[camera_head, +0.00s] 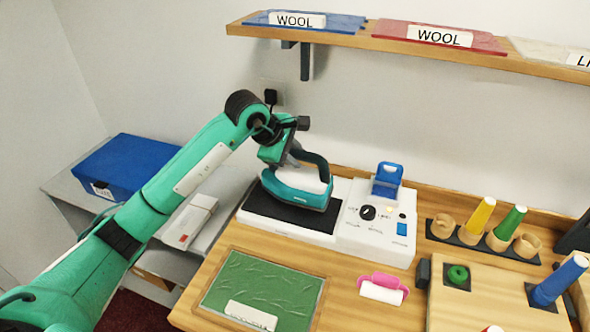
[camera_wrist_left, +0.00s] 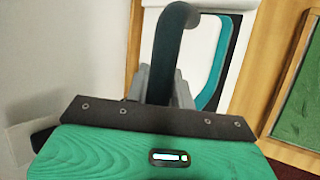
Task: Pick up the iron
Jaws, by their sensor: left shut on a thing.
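The iron (camera_head: 300,190) has a teal and white body and a dark handle. In the head view it is over the black pad (camera_head: 285,214) of the white station on the counter; I cannot tell whether it touches the pad. My left gripper (camera_head: 286,158) is shut on the iron's handle. In the left wrist view the dark handle (camera_wrist_left: 174,45) runs between the fingers (camera_wrist_left: 160,85), with the white and teal body beyond. My right gripper is not in view.
The station's control panel (camera_head: 372,222) has a dark knob, with a blue holder (camera_head: 387,180) behind it. A green swatch board (camera_head: 262,290) lies in front. Coloured pegs (camera_head: 481,215) stand at right. A shelf (camera_head: 400,40) with swatches hangs above. A blue box (camera_head: 125,165) is at left.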

